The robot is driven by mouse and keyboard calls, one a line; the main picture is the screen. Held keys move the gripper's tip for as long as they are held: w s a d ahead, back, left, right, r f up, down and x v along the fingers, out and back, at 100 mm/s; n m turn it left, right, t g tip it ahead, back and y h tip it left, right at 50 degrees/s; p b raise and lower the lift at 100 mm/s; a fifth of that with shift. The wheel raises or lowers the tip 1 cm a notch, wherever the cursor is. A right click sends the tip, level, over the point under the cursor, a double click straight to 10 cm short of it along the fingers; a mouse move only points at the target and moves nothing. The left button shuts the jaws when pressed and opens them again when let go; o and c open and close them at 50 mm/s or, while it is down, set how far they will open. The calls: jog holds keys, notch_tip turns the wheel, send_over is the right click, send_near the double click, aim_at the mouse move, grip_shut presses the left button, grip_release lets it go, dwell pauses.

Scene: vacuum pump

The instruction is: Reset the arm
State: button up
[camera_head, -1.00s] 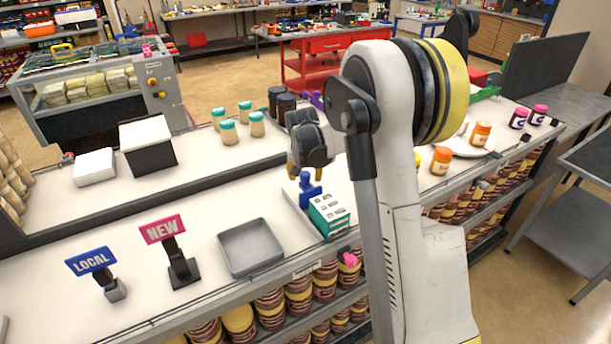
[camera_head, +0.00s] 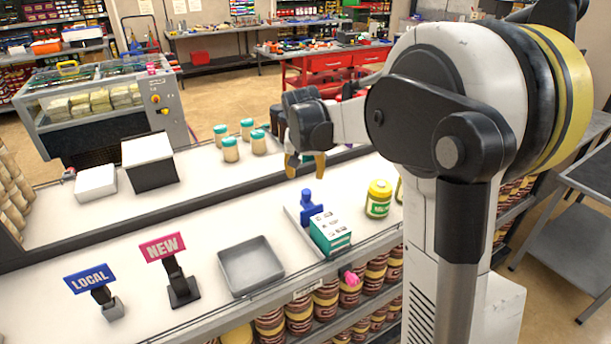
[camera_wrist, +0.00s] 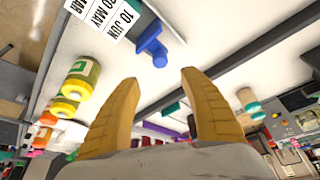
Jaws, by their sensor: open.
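My gripper (camera_head: 305,168) hangs over the back part of the white counter, its yellow fingers pointing down. It is open and empty, above and behind the blue upright piece (camera_head: 310,203) on its flat plate. In the wrist view both yellow fingers (camera_wrist: 160,78) stand apart with nothing between them, and the blue piece (camera_wrist: 151,42) shows beyond them. My arm's large white and black links fill the right side of the head view and hide the counter behind them.
A teal and white box (camera_head: 330,235) stands beside the blue piece. A yellow-green jar (camera_head: 378,199) is close to my arm. Several teal-lidded jars (camera_head: 230,150) stand behind. A grey tray (camera_head: 250,266), a NEW sign (camera_head: 163,247) and a LOCAL sign (camera_head: 88,279) are to the left.

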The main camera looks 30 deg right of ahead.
dwell(0.3)
jog(key=s+a+n+t+y+b, duration=0.1)
jog(key=s+a+n+t+b, duration=0.15)
jog(key=s+a+b, duration=0.7)
jog(key=s+a+f+n, duration=0.2)
jog(key=s+a+f, duration=0.1)
jog(key=s, duration=0.6)
jog(key=s+a+f+n+y, duration=0.1)
jog(key=s+a+f+n, duration=0.1)
jog(key=s+f, duration=0.3)
jog(key=s+a+t, duration=0.1)
jog(key=s, duration=0.3)
jog(key=shift+s+b, duration=0.2)
jog(key=shift+b, duration=0.2)
